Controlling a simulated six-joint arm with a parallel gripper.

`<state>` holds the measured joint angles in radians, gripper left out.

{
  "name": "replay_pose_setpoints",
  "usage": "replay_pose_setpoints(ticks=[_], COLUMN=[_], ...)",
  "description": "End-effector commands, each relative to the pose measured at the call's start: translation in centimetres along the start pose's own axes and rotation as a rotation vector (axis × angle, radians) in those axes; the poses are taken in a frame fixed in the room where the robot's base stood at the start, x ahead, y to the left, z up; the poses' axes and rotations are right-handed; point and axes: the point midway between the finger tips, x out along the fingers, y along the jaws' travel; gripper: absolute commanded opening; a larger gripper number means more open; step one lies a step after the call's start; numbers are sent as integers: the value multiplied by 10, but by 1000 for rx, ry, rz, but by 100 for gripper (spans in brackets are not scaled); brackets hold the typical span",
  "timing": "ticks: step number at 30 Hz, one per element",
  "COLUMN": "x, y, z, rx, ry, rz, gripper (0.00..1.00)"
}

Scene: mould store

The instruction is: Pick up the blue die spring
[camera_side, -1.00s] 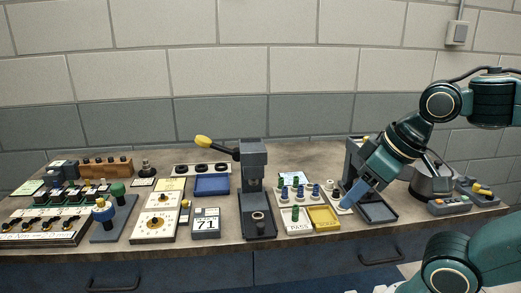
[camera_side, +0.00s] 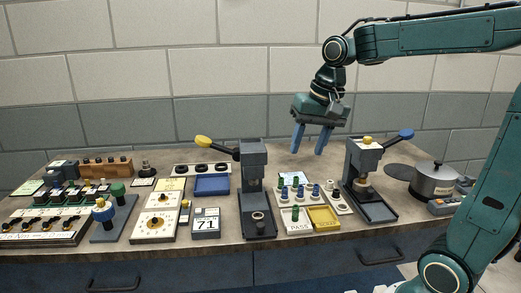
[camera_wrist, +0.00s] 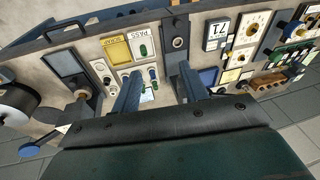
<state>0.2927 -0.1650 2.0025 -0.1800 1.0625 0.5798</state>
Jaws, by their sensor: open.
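Several small blue and green upright pieces stand in a cluster on a light board near the middle right of the bench. A blue one (camera_side: 316,191) stands at the cluster's right side; I cannot tell for sure which is the blue die spring. In the wrist view, blue and green pieces show between and beyond my fingers, small and partly hidden. My gripper (camera_side: 308,152) hangs above and behind the cluster, fingers pointing down, apart and empty. In the wrist view its two fingers (camera_wrist: 160,70) are spread wide.
A press with a yellow handle (camera_side: 253,180) stands left of the cluster and one with a blue handle (camera_side: 367,165) stands right. A white PASS tray (camera_side: 296,226) and yellow SCRAP tray (camera_side: 323,224) lie in front. A grey pot (camera_side: 434,184) is far right.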

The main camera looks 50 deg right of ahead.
Motion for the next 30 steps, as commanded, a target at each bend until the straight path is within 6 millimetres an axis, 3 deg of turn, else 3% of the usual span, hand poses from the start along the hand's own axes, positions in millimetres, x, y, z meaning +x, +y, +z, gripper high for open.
replay_pose_setpoints(ticks=[11,18,24,30], x=[37,70,100,120], y=[18,45,75,97], z=[-84,-133,-166,-185], rx=[345,562,735,848], ry=[-101,-158,-200,-225], rz=[59,102,141,168], gripper=[44,44,44,44])
